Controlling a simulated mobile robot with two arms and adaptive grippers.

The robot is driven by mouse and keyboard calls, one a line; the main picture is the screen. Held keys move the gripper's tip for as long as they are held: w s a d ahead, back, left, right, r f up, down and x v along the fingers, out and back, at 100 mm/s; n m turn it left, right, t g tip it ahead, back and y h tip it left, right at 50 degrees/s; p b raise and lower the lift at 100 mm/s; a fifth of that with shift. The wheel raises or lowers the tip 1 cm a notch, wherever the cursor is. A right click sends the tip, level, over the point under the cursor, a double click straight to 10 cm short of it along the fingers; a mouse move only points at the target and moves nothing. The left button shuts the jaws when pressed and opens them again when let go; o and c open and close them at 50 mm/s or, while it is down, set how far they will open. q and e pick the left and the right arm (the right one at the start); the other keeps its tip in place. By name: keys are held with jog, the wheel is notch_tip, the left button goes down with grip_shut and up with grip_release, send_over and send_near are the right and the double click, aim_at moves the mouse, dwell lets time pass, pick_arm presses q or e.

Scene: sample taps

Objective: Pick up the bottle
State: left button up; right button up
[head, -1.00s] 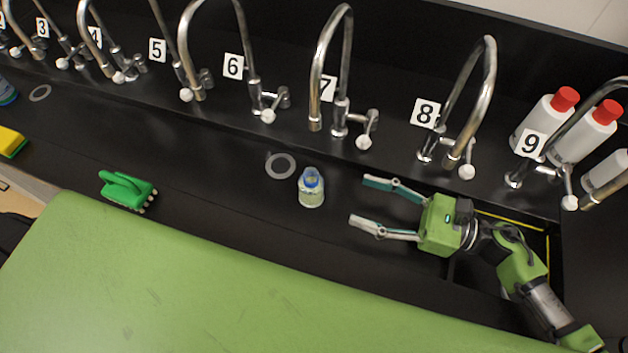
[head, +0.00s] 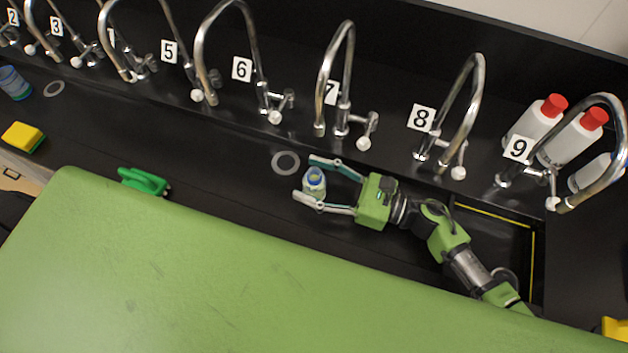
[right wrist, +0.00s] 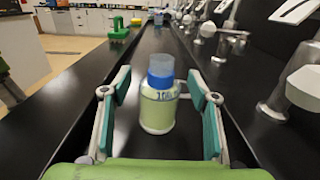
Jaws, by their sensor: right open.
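The bottle (head: 314,183) is small, with a blue cap and a pale yellow-green body. In the right wrist view the bottle (right wrist: 159,102) stands between the open fingers of the gripper (right wrist: 160,98), with a gap on each side. My left gripper is not in view.
A row of numbered taps (head: 345,90) lines the back. White bottles with red caps (head: 535,122) stand at the right, near the sink opening (head: 500,235). A green brush (head: 143,181), a yellow sponge (head: 22,137) and another blue-topped container (head: 14,82) are left. A grey ring (head: 286,162) lies beside the bottle.

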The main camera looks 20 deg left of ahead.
jog(key=c, duration=1.3)
jog(key=shift+r, duration=0.1)
jog(key=shift+r, duration=0.55)
jog(key=s+d+r+b, duration=0.4)
jog(key=s+d+r, duration=0.4)
jog(key=s+r, duration=0.3)
jog(key=shift+d+r, duration=0.35)
jog(key=shift+d, duration=0.05)
